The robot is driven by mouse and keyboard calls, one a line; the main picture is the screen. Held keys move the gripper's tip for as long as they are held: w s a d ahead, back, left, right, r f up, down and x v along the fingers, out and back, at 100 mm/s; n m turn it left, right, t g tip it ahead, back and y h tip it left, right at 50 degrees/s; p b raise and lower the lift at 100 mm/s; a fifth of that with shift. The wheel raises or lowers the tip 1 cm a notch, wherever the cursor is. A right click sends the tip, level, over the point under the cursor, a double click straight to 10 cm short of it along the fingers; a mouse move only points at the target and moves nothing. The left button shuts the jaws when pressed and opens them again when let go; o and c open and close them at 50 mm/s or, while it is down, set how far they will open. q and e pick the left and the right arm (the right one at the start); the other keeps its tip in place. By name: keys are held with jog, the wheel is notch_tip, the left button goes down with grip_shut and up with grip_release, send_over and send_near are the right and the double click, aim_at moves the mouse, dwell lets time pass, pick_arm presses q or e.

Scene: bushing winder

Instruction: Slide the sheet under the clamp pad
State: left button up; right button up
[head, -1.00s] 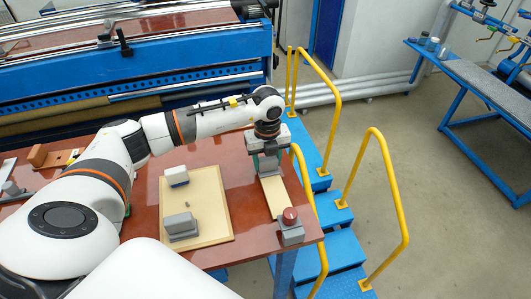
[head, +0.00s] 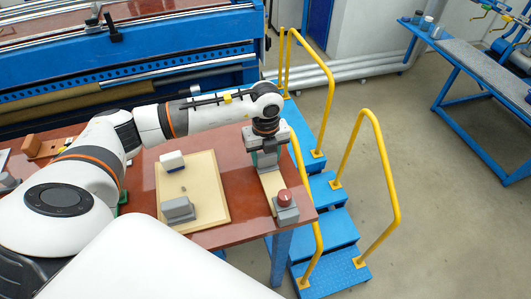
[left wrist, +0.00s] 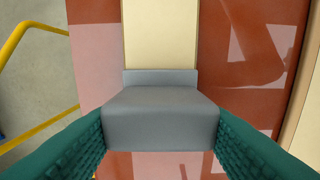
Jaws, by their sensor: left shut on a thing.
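The sheet (head: 270,183) is a narrow cream strip lying on the red-brown table. It also shows in the left wrist view (left wrist: 160,35), running away from a grey block (left wrist: 160,118) at its end. My left gripper (left wrist: 160,135) is shut on this grey block, with a teal finger on each side. In the head view my left gripper (head: 266,160) is at the sheet's far end. The clamp (head: 286,206), a grey block with a red knob (head: 284,197), stands at the sheet's near end. I cannot tell whether the sheet is under its pad. My right gripper is out of view.
A cream board (head: 207,185) left of the sheet carries a white-and-grey block (head: 172,161) and a grey block (head: 178,209). Blue steps (head: 325,228) with yellow rails (head: 388,170) stand right of the table. A blue machine (head: 190,70) stands behind.

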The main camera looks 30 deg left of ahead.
pick_arm(q)
jog(key=shift+f, duration=0.2)
jog(key=o, duration=1.1)
jog(key=shift+c, duration=0.2)
notch_tip(320, 180, up, 12)
jog(key=b, duration=0.3)
